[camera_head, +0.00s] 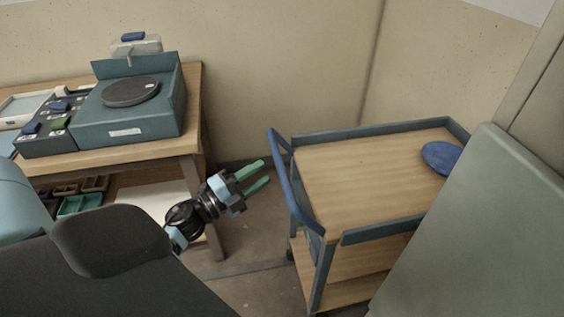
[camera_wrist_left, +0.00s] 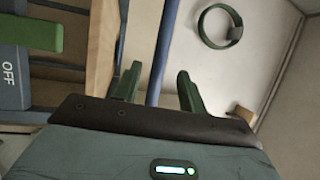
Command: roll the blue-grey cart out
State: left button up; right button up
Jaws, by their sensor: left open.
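The blue-grey cart (camera_head: 375,170) stands right of centre in the head view, with wooden shelves and blue-grey rails. Its blue push handle (camera_head: 291,187) is on the left end, facing my arm. My left gripper (camera_head: 265,172) is open and empty, its green fingers pointing at the handle from the left, with a small gap in the head view. In the left wrist view a blue bar (camera_wrist_left: 165,45), likely the handle, runs upright between the two fingers in the picture; I cannot tell its depth. My right gripper is not in view.
A blue disc (camera_head: 441,158) lies on the cart's top. A wooden workbench (camera_head: 150,152) with a teal device (camera_head: 130,118) stands at left. A grey-green panel (camera_head: 470,230) rises close by the cart's right side. Walls are behind; some floor (camera_head: 245,240) is bare between bench and cart.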

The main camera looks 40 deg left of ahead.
aim_at(279, 163)
pick_arm(q)
jog(key=x, duration=0.6)
jog(key=shift+w+d+r+p, duration=0.1)
jog(key=shift+w+p, duration=0.2)
jog(key=shift+p, duration=0.1)
jog(key=shift+c, duration=0.2)
grip_shut()
